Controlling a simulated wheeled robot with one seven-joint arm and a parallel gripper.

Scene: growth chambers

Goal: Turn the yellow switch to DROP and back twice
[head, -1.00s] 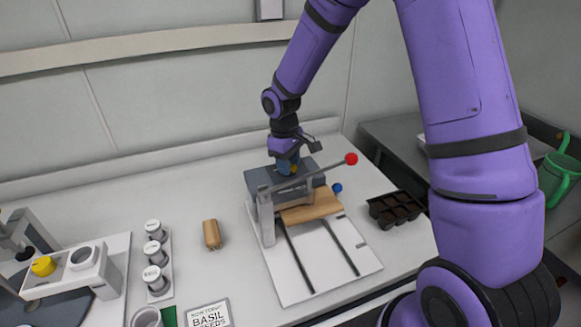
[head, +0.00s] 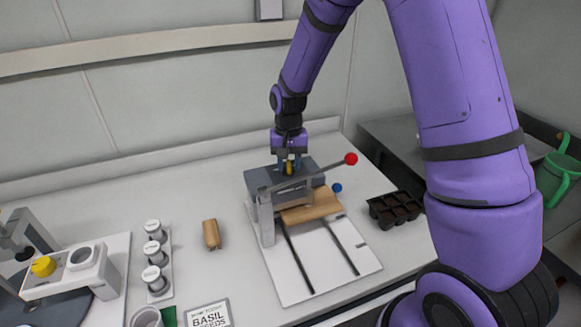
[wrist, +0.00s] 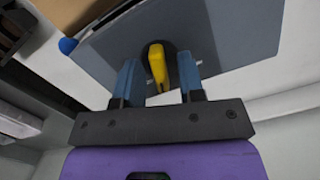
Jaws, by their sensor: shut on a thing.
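The yellow switch (head: 290,168) is on top of the grey box (head: 260,180) of the press-like machine at the back of the counter. In the wrist view the switch (wrist: 157,64) is a yellow lever on a dark round base, standing between my two blue fingers. My gripper (head: 289,162) points down at the box from above and is shut on the switch; it also shows in the wrist view (wrist: 158,72). No DROP marking can be read in either view.
The machine has a lever with a red ball (head: 351,159), a blue knob (head: 337,188) and a wooden block (head: 312,207). A dark cell tray (head: 395,208) lies to the right.

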